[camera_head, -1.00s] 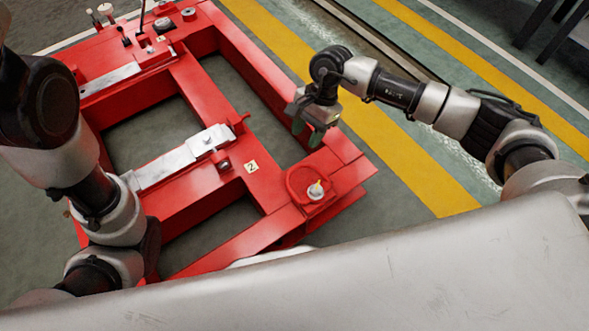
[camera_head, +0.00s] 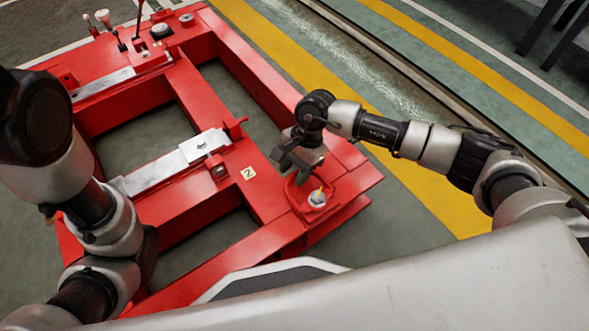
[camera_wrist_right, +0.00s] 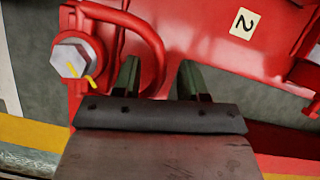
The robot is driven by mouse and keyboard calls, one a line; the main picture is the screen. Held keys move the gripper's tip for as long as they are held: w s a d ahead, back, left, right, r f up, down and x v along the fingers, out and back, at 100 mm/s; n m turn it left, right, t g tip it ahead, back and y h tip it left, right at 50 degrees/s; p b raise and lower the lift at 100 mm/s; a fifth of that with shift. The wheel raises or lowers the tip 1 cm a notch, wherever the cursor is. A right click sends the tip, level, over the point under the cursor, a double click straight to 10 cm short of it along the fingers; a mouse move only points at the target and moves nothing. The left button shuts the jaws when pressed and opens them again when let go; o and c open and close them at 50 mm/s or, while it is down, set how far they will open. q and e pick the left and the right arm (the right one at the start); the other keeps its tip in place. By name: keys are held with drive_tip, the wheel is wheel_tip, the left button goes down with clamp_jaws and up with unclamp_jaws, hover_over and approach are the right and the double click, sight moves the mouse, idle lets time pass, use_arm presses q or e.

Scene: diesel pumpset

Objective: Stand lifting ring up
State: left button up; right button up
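The red lifting ring (camera_head: 291,190) is at the near right corner of the red frame (camera_head: 255,215), beside a bolt with a yellow mark (camera_head: 317,198). It looks laid over flat. In the right wrist view the ring (camera_wrist_right: 151,30) curves out to the right of the bolt (camera_wrist_right: 77,58). My right gripper (camera_head: 297,163) is above the corner, open and empty. In the wrist view the ring's outer bend appears between the two fingertips of my right gripper (camera_wrist_right: 159,75); contact cannot be told. My left gripper is not in view; only my left arm shows.
A number 2 label (camera_head: 248,173) and a grey metal plate (camera_head: 206,145) are on the frame. Upright levers (camera_head: 138,22) stand at the far end. Green floor with a yellow stripe (camera_head: 435,190) lies open to the right of the frame.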

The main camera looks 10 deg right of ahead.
clamp_jaws()
drive_tip(key=shift+r, duration=0.2)
